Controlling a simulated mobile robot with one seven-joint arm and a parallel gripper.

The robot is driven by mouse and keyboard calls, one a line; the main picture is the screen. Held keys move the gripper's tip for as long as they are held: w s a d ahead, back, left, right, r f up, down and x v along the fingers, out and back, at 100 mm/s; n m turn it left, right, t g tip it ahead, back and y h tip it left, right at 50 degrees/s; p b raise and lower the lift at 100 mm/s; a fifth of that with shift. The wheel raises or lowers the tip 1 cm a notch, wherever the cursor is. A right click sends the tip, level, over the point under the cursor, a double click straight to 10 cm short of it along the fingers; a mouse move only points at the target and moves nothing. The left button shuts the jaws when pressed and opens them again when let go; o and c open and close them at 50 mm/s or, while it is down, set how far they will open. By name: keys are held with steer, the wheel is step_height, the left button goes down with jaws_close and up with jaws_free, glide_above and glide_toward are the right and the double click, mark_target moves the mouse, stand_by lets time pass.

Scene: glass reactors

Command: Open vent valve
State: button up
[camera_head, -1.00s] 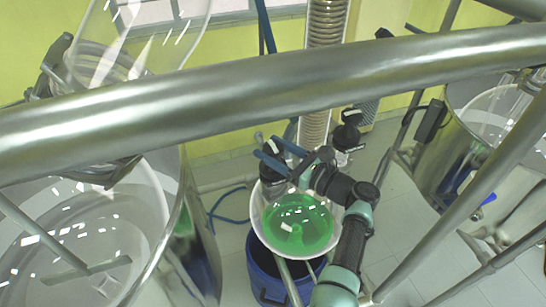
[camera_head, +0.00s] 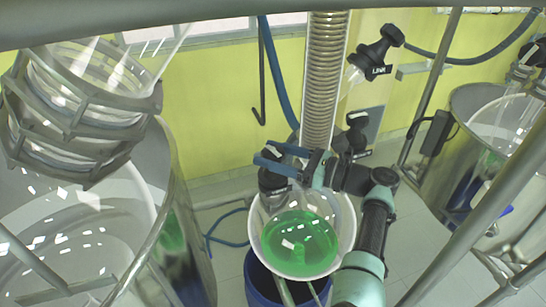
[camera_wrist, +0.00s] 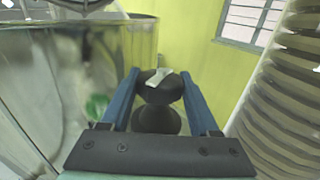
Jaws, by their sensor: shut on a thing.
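The vent valve appears to be a black knob with a pale label on top. In the wrist view this knob (camera_wrist: 158,88) sits between the two blue fingers. My gripper (camera_head: 268,155) is at the black valve (camera_head: 271,182) on top of the glass vessel (camera_head: 300,240) with green liquid, and it is shut on the knob. In the wrist view the gripper (camera_wrist: 158,84) has one finger on each side of the knob. The fingers and wrist partly hide the valve in the head view, and I cannot read its angle.
A ribbed glass condenser column (camera_head: 323,80) rises close beside my gripper. Another black valve (camera_head: 357,130) is just right of it, and a labelled one (camera_head: 376,52) is higher up. Large steel reactors stand left (camera_head: 180,200) and right (camera_head: 450,150). A blue drum (camera_head: 262,283) is below.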

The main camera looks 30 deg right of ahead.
steer(key=o, duration=1.1)
steer(key=shift+r, duration=0.1)
steer(key=shift+r+p, duration=0.1)
steer(key=shift+p, duration=0.25)
steer(key=shift+a+r+m+h+p, duration=0.15)
steer(key=shift+m+h+p, duration=0.25)
steer(key=shift+p, duration=0.65)
steer(key=shift+t+h+p, duration=0.3)
steer(key=shift+t+p, duration=0.1)
steer(key=shift+p, duration=0.15)
steer(key=shift+m+h+p, duration=0.4)
steer(key=shift+m+p, duration=0.1)
steer(key=shift+p, duration=0.5)
